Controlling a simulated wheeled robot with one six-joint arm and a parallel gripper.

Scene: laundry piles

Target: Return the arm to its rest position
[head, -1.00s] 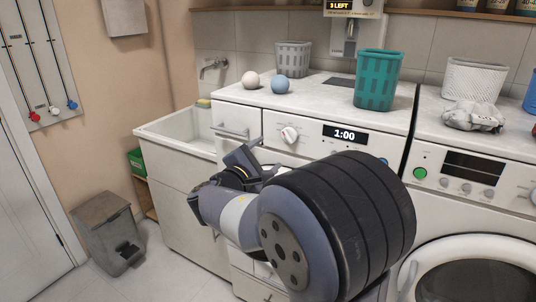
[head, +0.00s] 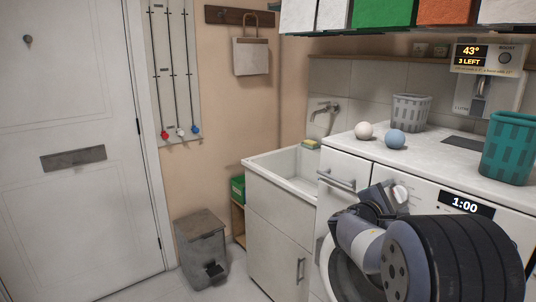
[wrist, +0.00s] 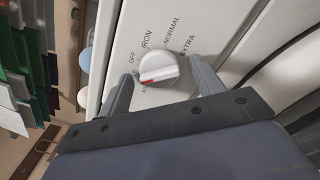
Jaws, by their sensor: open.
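My gripper (wrist: 163,82) is open in the wrist view, with one finger on each side of the white dial (wrist: 159,67) and its red mark. The dial's label reads OFF, IRON, NORMAL and EXTRA. The fingers look clear of it, but I cannot tell the exact gap. In the head view my gripper (head: 384,198) is at the right, in front of the machine's upper front panel (head: 425,193), beside the dial (head: 399,194). My arm is bent and fills the lower right; its fingers are partly hidden there. The gripper holds nothing.
The machine's display (head: 466,204) reads 1:00. On top stand a white ball (head: 364,131), a blue ball (head: 395,139), a grey basket (head: 410,112) and a teal basket (head: 511,148). A sink (head: 285,171), a grey bin (head: 201,250) and a door (head: 75,150) are left. Floor shows at lower left.

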